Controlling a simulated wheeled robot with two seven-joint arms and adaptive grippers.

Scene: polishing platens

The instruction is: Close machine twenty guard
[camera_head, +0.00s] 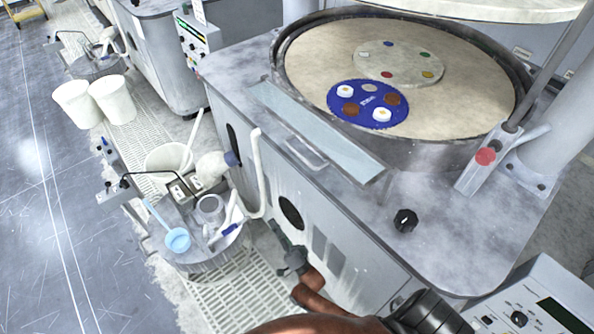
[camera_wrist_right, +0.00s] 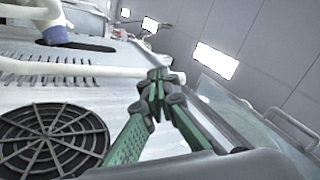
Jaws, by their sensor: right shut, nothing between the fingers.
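The guard is a long, pale, see-through pane (camera_head: 325,132) with a grey bar handle (camera_head: 306,153). It runs along the front edge of the machine top, beside the round platen (camera_head: 440,85). In the wrist view a clear pane (camera_wrist_right: 262,135) with a bar handle (camera_wrist_right: 292,128) shows at the right. My right gripper (camera_head: 282,243) is low in front of the machine's front panel, below the handle and apart from it. In the wrist view its green fingers meet at the tips (camera_wrist_right: 157,88), with nothing between them. My left gripper is not in view. No machine number is readable.
A blue disc (camera_head: 368,103) lies on the platen. A black knob (camera_head: 405,220) and a red button (camera_head: 485,156) are on the machine top. A cluttered round stand (camera_head: 205,255) and white hose (camera_head: 256,170) are left of my gripper. The wrist view shows a fan grille (camera_wrist_right: 50,140).

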